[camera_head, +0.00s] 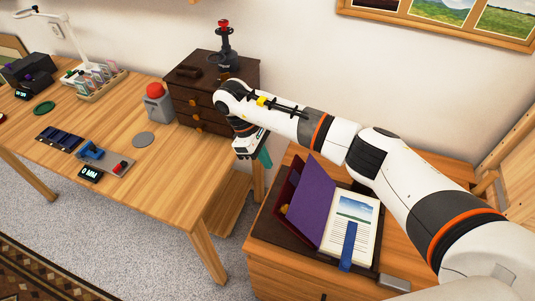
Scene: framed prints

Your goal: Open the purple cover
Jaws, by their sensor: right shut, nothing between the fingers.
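The purple cover (315,200) stands raised along the left of an open book or album, tilted and partly turned back. A dark red side shows at its left edge. To its right lies a white page (361,222) with a small landscape picture and a blue ribbon (348,247). My right gripper (257,155) hangs above and to the left of the cover, apart from it. It is shut with nothing between its fingers, and a teal fingertip shows. My left gripper is out of view.
The book lies on a dark mat or tray on a wooden cabinet (285,272). Left of it, across a gap, is a wooden table (175,185) with a dark drawer chest (187,93), a red-topped button (157,97) and small devices. My right arm spans above the cabinet.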

